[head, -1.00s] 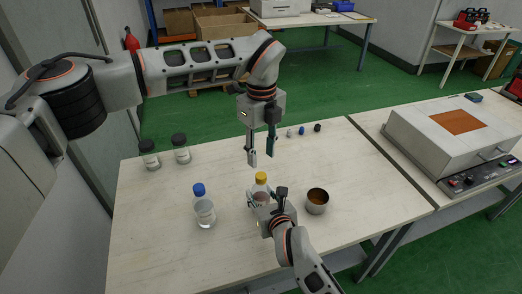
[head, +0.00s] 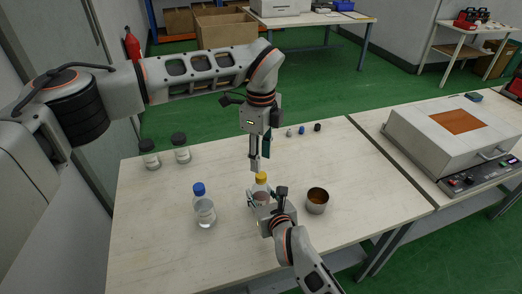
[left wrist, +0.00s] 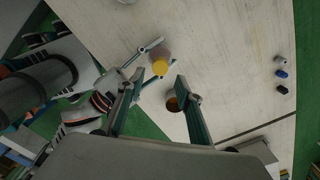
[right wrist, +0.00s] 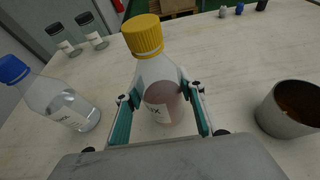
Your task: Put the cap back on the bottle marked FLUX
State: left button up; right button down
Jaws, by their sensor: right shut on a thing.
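A clear bottle (right wrist: 160,95) with pinkish contents stands upright on the table. A yellow cap (right wrist: 143,35) sits on its neck; it shows in the head view (head: 261,177) and the left wrist view (left wrist: 160,67). Its label is partly hidden, and I cannot read it fully. My right gripper (head: 263,198) is shut around the bottle's body, one finger on each side. My left gripper (head: 260,166) points down just above the yellow cap. Its fingers are apart and empty in the left wrist view (left wrist: 160,80). I cannot tell whether the cap is tightened.
A blue-capped bottle (head: 204,212) stands left of the held one. A metal cup (head: 317,203) with brown contents stands at its right. Two dark-capped jars (head: 150,155) (head: 182,149) are at the back left. Several small items (head: 302,131) lie at the back edge. A grey box-shaped device (head: 455,133) is on the right.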

aim_at(261, 175)
pick_arm(q)
jog(key=shift+f, duration=3.05)
